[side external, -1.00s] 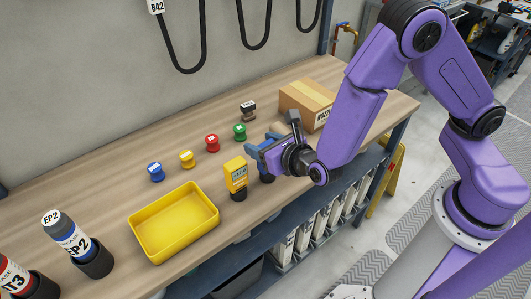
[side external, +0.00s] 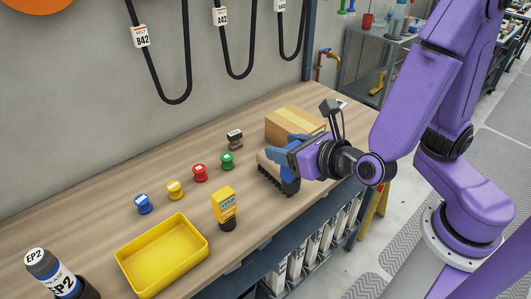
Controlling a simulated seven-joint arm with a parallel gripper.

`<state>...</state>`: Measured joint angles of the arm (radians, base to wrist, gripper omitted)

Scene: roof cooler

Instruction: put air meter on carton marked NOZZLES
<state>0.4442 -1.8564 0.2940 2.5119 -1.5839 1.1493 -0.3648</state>
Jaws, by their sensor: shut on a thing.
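The carton (side external: 290,124) is a brown box with a tape strip, at the back right of the bench; its label is hidden behind my arm. My gripper (side external: 284,160) is in front of the carton, above the bench, shut on a blue thing with a dark round lower end (side external: 291,187). The gripper hides most of this thing, so I cannot tell whether it is the air meter. A yellow handheld meter (side external: 224,203) with a dark base stands upright on the bench, left of my gripper; its lettering is too small to read.
A brush (side external: 267,172) with black bristles is just left of my gripper. Blue, yellow, red and green knobs and a dark stamp-like item (side external: 235,139) line the back. A yellow tray (side external: 128,263) and a bottle marked EP2 (side external: 52,277) are at front left.

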